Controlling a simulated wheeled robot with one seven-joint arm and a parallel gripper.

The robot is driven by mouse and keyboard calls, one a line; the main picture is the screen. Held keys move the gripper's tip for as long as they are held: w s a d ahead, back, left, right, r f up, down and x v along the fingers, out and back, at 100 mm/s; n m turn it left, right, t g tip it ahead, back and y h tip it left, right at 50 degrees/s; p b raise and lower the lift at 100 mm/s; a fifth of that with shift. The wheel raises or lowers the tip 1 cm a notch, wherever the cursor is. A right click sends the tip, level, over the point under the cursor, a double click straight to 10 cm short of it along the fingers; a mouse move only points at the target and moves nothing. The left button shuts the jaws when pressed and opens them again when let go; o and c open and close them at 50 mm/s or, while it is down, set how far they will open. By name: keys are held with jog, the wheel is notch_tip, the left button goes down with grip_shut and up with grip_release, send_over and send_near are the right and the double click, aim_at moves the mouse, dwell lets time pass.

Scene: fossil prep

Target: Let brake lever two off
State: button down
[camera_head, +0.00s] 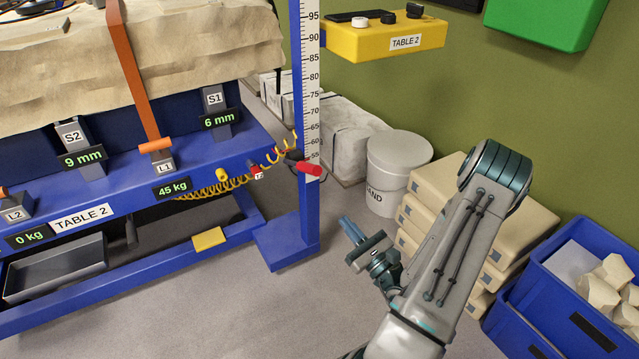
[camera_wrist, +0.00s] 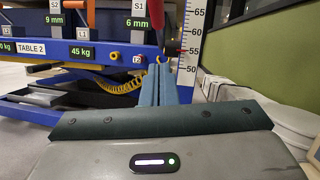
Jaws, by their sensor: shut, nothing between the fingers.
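The blue lift table labelled TABLE 2 (camera_head: 160,182) stands at left in the head view. A red-handled lever with a dark shaft (camera_head: 309,168) sticks out at its right end, beside the ruled post. A small tag (camera_head: 257,172) is on the table edge near it, too small to read surely. I see no label naming brake lever two. A yellow pedal (camera_head: 209,238) sits on the lower rail. My gripper (camera_head: 347,222) is shut and empty, in the air right of the post, apart from the lever. In the wrist view its fingers (camera_wrist: 158,68) point towards the table end.
A blue post with a height scale (camera_head: 312,90) rises at the table's right end. A yellow TABLE 2 control box (camera_head: 376,42) hangs on the wall. A sand bucket (camera_head: 399,165), stacked sacks (camera_head: 420,205) and blue crates (camera_head: 560,300) stand at right. The floor in front is clear.

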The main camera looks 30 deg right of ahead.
jog(key=s+r+b+x, duration=0.1)
jog(key=r+b+x, duration=0.1)
jog(key=x, duration=1.1)
jog(key=shift+a+r+b, duration=0.2)
jog(key=shift+r+b, duration=0.1)
jog(key=shift+b, duration=0.45)
jog(key=shift+d, duration=0.1)
jog(key=shift+r, duration=0.15)
